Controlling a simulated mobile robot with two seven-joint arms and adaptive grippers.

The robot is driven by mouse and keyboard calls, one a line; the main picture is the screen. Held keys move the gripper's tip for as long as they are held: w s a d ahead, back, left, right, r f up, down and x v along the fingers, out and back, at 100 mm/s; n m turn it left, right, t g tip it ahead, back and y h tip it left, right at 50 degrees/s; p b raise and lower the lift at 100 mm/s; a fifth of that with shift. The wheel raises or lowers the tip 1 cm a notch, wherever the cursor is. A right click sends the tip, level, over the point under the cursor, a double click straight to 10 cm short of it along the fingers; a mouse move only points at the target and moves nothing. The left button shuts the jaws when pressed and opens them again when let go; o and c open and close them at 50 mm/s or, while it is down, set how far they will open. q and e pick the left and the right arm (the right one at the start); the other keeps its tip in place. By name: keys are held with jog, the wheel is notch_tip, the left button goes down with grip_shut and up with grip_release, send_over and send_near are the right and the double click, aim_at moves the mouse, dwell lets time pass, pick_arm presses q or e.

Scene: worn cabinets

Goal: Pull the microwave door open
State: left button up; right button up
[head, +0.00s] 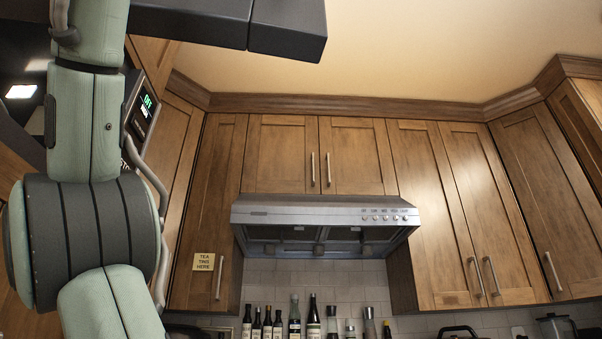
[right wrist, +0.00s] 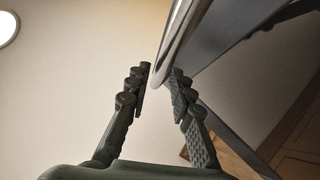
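The microwave (head: 143,110) is built in at the left of the head view, with a lit green display. One of my arms covers much of its front. In the right wrist view my right gripper (right wrist: 159,73) is open. The metal handle (right wrist: 184,42) reaches down between its fingertips, nearer the right finger; I cannot tell whether they touch. The dark microwave front (right wrist: 235,55) lies to the right of the handle. My left gripper is in neither view.
Wooden wall cabinets (head: 356,155) line the back wall. A steel range hood (head: 325,212) hangs in the middle, with several bottles (head: 294,317) below it. A yellow note (head: 203,262) is stuck on a cabinet door. A round light (right wrist: 6,28) shows in the wrist view.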

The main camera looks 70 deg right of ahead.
jog(key=v, duration=0.9)
jog(key=shift+a, duration=0.1)
